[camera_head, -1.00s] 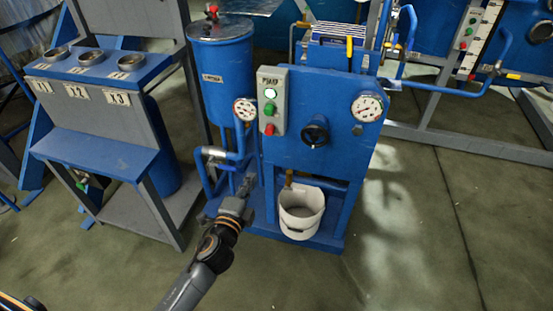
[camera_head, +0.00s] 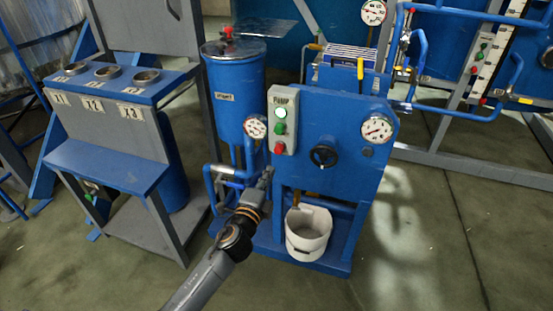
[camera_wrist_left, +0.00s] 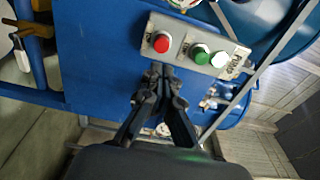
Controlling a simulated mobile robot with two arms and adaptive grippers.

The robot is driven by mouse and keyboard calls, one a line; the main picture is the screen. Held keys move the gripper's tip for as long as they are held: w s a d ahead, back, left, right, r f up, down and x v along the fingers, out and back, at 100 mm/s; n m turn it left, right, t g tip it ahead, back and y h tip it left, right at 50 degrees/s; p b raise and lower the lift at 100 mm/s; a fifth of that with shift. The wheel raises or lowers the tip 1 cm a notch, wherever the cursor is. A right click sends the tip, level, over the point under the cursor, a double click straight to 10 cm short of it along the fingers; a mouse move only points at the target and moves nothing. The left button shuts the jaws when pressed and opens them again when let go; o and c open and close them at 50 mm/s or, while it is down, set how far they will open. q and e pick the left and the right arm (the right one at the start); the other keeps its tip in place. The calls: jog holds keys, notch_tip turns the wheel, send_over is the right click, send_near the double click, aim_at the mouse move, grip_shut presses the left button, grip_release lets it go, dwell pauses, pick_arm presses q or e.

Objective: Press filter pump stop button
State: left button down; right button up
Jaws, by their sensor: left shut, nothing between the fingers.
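The grey pump control box (camera_head: 293,118) is on the front of the blue filter pump unit. Its red button (camera_head: 279,149) is at the bottom, below a green button (camera_head: 281,129) and a white light. My left gripper (camera_head: 267,176) is shut and empty, just below the box. In the left wrist view, the red button (camera_wrist_left: 161,43) and green button (camera_wrist_left: 200,55) lie beyond my closed fingertips (camera_wrist_left: 162,70). The tips point near the red button; a gap seems to remain, but contact is hard to judge. My right gripper is not in view.
A pressure gauge (camera_head: 255,127) and blue pipes are left of the box. A black handwheel (camera_head: 323,155) is right of it. A white bucket (camera_head: 308,232) stands below. A blue stand with cups (camera_head: 106,112) is at the left.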

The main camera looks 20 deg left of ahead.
aim_at(280, 153)
pick_arm(q)
jog(key=w, duration=0.6)
jog(key=shift+d+b, duration=0.1)
jog(key=shift+b, duration=0.2)
jog(key=shift+w, duration=0.55)
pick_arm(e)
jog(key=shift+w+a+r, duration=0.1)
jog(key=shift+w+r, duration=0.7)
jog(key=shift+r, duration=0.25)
